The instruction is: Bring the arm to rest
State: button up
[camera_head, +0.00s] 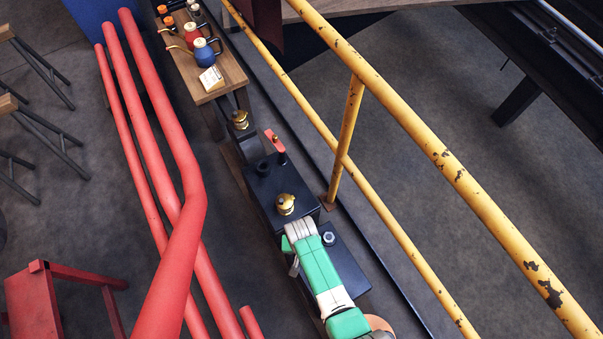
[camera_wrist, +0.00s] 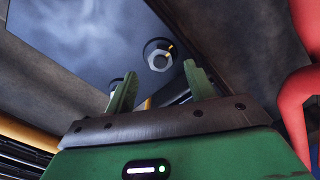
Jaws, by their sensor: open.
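My gripper (camera_wrist: 162,82) shows in the wrist view with its two green fingers apart and nothing between them. Beyond the fingertips is a dark, glossy box face (camera_wrist: 75,45) with a silver hex nut (camera_wrist: 158,60) on it. The fingers look clear of the nut, though the exact gap is hard to judge. In the head view my green and white arm (camera_head: 322,268) is folded over the dark boxes, beside a hex nut (camera_head: 328,238). The fingers cannot be made out there.
A black box (camera_head: 268,187) carries a brass cap (camera_head: 286,204) and a red lever (camera_head: 275,143). Red pipes (camera_head: 165,150) run left; a chipped yellow railing (camera_head: 440,155) runs right.

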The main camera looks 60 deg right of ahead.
notch_tip(320, 180, up, 3)
jog(key=shift+p, duration=0.45)
